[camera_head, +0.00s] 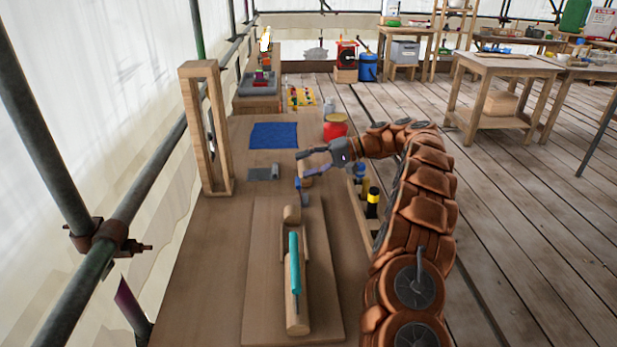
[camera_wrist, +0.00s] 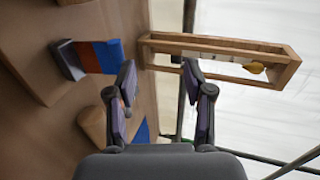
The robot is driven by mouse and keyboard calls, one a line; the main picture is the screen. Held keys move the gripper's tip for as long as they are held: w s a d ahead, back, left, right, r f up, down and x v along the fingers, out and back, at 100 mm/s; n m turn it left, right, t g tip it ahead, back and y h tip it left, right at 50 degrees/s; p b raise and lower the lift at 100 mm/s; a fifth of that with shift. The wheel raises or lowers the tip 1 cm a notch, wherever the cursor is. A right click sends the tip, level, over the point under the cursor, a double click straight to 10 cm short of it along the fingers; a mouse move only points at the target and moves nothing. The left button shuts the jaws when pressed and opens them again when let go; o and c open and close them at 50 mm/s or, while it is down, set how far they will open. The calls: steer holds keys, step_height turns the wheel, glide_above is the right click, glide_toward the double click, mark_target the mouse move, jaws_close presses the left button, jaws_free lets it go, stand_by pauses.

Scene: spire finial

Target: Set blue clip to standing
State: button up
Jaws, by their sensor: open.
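A small blue piece with dark grey and orange parts, which looks like the blue clip (camera_head: 304,190), lies on the bench just below my gripper in the head view. In the wrist view the blue clip (camera_wrist: 105,56) is at the upper left, outside the left finger, with its grey part to the left. My gripper (camera_head: 301,164) is open and empty, pointing left above the bench. In the wrist view my gripper (camera_wrist: 158,72) has its fingers well apart with nothing between them. Whether the clip touches a finger in the head view is hard to tell; they appear apart.
A tall wooden frame (camera_head: 188,130) stands at the bench's left edge. A wooden piece with a teal-handled tool (camera_head: 295,262) lies on a board in front. A blue mat (camera_head: 274,136), grey plate (camera_head: 262,174) and red pot (camera_head: 335,127) are behind. A tool rack (camera_head: 361,212) stands right.

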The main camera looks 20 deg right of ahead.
step_height(320, 180, up, 4)
steer(key=shift+f, duration=0.1)
steer(key=shift+c, duration=0.4)
